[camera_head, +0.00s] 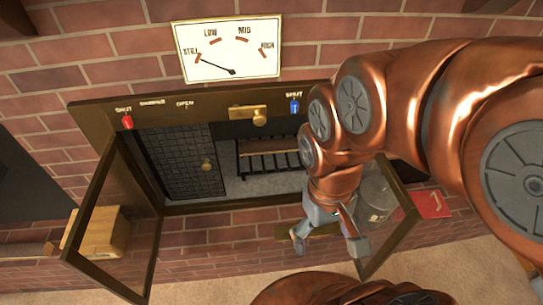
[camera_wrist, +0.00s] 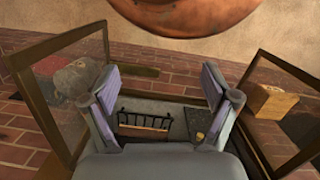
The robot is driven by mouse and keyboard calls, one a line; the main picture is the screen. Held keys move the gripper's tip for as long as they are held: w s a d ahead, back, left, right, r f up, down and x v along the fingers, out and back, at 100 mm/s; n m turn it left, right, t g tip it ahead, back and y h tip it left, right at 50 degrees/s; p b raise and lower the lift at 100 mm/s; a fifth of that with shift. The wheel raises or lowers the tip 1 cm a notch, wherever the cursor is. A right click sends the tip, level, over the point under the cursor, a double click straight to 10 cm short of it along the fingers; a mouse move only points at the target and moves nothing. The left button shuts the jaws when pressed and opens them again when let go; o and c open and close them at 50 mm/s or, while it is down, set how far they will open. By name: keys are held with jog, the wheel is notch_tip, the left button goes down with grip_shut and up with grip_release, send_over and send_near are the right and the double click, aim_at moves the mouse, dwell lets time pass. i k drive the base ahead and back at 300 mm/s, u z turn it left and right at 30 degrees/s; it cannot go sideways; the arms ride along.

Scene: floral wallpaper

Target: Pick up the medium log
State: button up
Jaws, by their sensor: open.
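My gripper (camera_head: 327,238) is open in front of the fireplace opening, with its fingers spread and nothing visible between them. In the wrist view my gripper (camera_wrist: 158,88) shows a finger on each side. A brown log (camera_head: 268,145) lies on the dark grate inside the fireplace; it also shows in the wrist view (camera_wrist: 145,129). A short olive-brown bar (camera_head: 322,230), perhaps a log, lies on the brick behind my fingers, partly hidden. A brown round piece (camera_head: 25,250) lies at the far left. I cannot tell which is the medium log.
Glass doors stand open at left (camera_head: 150,245) and right (camera_head: 398,240). A wooden box (camera_head: 100,228) shows through the left door. A grey rounded object (camera_head: 376,198) is by the right door. A dial (camera_head: 228,48) hangs above.

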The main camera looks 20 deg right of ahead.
aim_at(23, 250)
jog(key=u, duration=2.3)
jog(key=i, duration=0.9)
jog(key=u, duration=0.45)
jog(key=i, duration=1.95)
jog(key=z, duration=0.7)
